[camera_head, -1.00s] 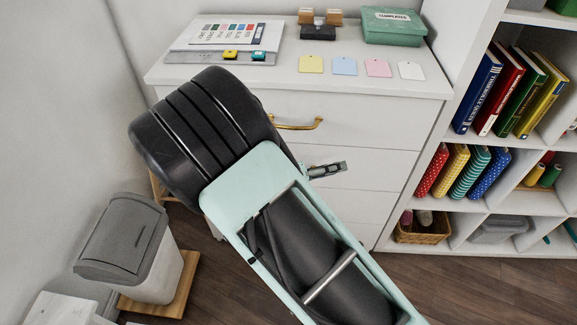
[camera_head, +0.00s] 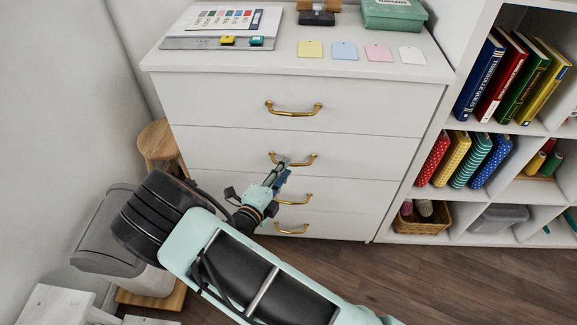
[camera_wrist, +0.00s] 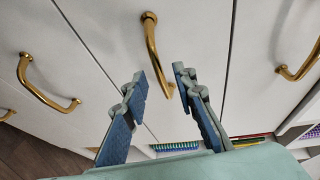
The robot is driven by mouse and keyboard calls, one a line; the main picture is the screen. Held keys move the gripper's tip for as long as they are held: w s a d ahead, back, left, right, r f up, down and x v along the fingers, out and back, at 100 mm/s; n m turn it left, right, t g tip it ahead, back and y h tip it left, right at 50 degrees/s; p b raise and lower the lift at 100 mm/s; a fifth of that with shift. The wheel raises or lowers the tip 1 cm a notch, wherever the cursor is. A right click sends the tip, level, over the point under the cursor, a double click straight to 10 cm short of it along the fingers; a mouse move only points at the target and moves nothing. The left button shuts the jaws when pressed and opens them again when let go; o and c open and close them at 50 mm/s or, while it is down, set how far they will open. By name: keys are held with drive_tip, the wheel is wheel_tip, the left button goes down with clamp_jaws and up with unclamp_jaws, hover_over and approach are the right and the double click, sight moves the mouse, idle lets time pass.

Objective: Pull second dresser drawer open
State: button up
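The white dresser (camera_head: 300,95) has several stacked drawers, all closed. The second drawer (camera_head: 220,149) has a curved brass handle (camera_head: 305,161), partly hidden by my gripper in the head view. My gripper (camera_head: 281,166) is at this handle, in front of the dresser. In the wrist view, the same handle (camera_wrist: 152,42) runs down the middle. My gripper (camera_wrist: 161,77) is open there, one blue-padded finger on each side of the handle's near end in the picture. I cannot tell how deep the handle sits between the fingers. Neither finger visibly grips it.
The top drawer handle (camera_head: 294,110) is above, and the third drawer handle (camera_head: 297,200) and bottom handle (camera_head: 291,230) are below. A bookshelf (camera_head: 461,110) adjoins at right. A wooden stool (camera_head: 157,137) and grey bin (camera_head: 105,235) stand at left. The floor (camera_head: 420,285) in front is clear.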

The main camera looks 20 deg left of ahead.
drive_tip(key=shift+w+d+f, duration=0.1)
drive_tip(key=shift+w+d, duration=0.05)
drive_tip(key=shift+w, duration=0.65)
drive_tip(key=shift+w+d+f, duration=0.1)
drive_tip(key=shift+w+d, duration=0.05)
drive_tip(key=shift+w, duration=0.6)
drive_tip(key=shift+c, duration=0.3)
clamp_jaws()
